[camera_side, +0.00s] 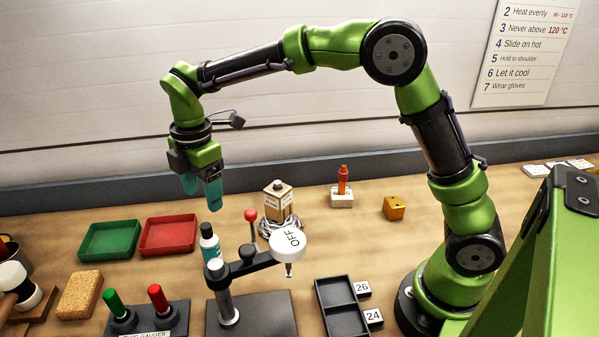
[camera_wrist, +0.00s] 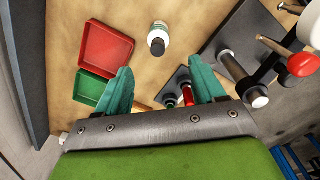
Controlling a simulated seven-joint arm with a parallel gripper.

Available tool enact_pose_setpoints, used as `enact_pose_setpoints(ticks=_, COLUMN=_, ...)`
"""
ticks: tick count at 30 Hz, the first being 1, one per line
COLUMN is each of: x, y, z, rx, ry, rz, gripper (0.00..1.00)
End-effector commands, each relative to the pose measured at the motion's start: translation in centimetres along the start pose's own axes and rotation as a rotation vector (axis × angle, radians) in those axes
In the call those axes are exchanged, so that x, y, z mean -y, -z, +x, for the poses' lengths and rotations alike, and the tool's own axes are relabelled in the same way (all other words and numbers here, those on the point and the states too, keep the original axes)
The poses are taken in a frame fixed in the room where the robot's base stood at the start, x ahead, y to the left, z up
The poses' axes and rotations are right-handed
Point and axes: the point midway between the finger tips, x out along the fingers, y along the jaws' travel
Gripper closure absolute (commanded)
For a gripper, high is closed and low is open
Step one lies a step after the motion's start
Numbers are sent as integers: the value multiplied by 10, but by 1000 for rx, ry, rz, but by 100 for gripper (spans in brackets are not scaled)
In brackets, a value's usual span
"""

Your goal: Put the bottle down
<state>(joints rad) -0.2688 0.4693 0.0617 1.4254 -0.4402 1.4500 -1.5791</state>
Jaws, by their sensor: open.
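The bottle (camera_side: 209,243) is teal with a white label and a dark cap. It stands upright on the table behind the black lever arm, which hides its lower part in the side view. In the wrist view the bottle (camera_wrist: 158,38) is seen from above, ahead of the fingertips and clear of them. My gripper (camera_side: 202,196) has teal fingers and hangs above the table, above the bottle and apart from it. In the wrist view my gripper (camera_wrist: 165,88) has its fingers spread wide with nothing between them.
A green tray (camera_side: 109,240) and a red tray (camera_side: 168,235) lie left of the bottle. The press lever with its white OFF disc (camera_side: 288,243) and red knob (camera_side: 250,215) stands close on its right. A beige box (camera_side: 278,203) is behind. Green and red gauges (camera_side: 157,297) stand in front.

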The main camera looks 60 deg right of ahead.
Motion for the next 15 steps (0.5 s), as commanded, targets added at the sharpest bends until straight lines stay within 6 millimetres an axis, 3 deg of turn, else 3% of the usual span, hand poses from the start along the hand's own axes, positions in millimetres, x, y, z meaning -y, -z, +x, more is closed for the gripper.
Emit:
enact_pose_setpoints(ticks=5, x=36, y=-37, z=-50, rx=-86, ry=-100, rz=359, gripper=31)
enact_pose_setpoints(ticks=9, x=80, y=-69, z=-78, rx=-203, ry=-173, rz=738, gripper=31)
enact_pose_setpoints(ticks=15, x=146, y=-105, z=-91, rx=-420, ry=-234, rz=1266, gripper=31)
